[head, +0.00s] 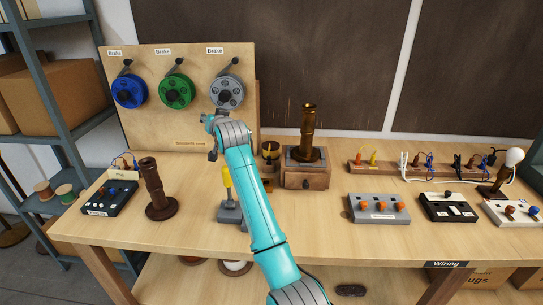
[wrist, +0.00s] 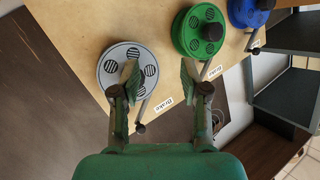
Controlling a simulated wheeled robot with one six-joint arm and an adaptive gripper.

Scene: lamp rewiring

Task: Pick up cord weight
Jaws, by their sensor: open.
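I cannot tell for certain which thing is the cord weight. A grey block with a yellow upright handle (head: 228,203) stands on the bench, partly hidden behind my arm. My gripper (head: 211,137) is in front of the board, just below the grey reel (head: 227,92). In the wrist view my gripper (wrist: 160,80) is open, with nothing between its fingers. The grey reel (wrist: 121,66) lies beyond the left finger, and the green reel (wrist: 199,31) is beyond the right one. Whether the fingers touch the board is not clear.
The board (head: 185,130) also carries a green reel (head: 176,91) and a blue reel (head: 129,91). A brown lamp post (head: 158,190) stands at left, another (head: 308,132) on a wooden box (head: 306,178). Switch boxes (head: 379,208) line the right. The bench's front middle is clear.

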